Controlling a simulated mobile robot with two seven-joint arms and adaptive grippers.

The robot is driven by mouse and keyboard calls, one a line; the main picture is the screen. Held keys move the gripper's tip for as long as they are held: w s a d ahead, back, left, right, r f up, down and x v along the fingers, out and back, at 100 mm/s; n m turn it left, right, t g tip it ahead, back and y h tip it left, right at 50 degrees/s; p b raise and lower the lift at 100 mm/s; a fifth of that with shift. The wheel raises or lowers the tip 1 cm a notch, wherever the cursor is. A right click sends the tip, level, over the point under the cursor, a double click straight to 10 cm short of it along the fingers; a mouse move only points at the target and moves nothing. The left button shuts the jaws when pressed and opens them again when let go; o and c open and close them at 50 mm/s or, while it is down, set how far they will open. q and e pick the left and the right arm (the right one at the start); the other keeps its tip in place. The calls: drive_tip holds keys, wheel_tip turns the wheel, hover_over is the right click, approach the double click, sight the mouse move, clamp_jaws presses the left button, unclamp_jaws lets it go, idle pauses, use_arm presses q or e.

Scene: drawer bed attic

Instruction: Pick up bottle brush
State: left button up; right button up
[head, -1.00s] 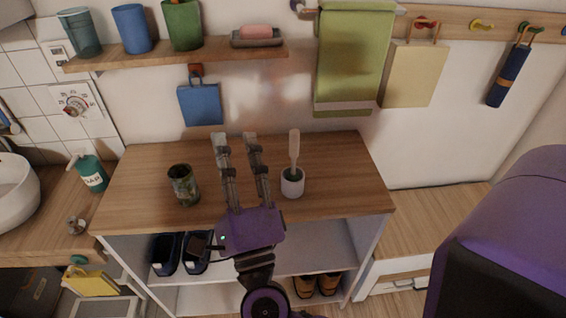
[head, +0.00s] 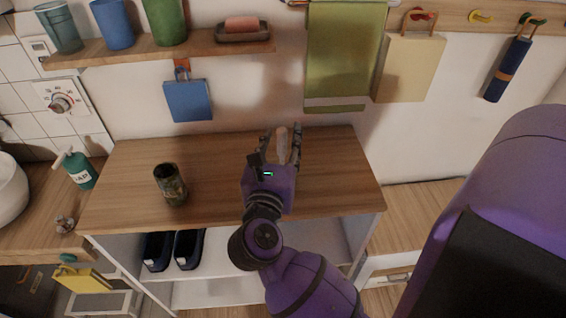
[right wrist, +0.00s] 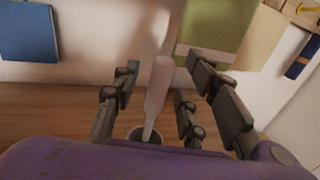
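In the head view my right gripper hides the cup and the lower brush. My right gripper (head: 281,132) is above the wooden cabinet top, pointing toward the wall. Its fingers are open, with the handle showing between them in both views. I see a gap between the handle and the fingers in the wrist view; contact is not visible. My left gripper is not in view.
A dark patterned cup (head: 171,185) stands on the cabinet top (head: 130,190), left of my right gripper. A shelf (head: 190,50) with cups and a soap dish is above. A green towel (head: 345,55) hangs behind. The top between cup and gripper is clear.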

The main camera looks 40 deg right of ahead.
drive_tip(key=shift+w+d, duration=0.5)
drive_tip(key=shift+d, duration=0.05)
clamp_jaws()
wheel_tip(320, 180, up, 9)
drive_tip(key=shift+f+p, duration=0.1)
drive_tip(key=shift+p, duration=0.55)
drive_tip(key=shift+r, duration=0.55)
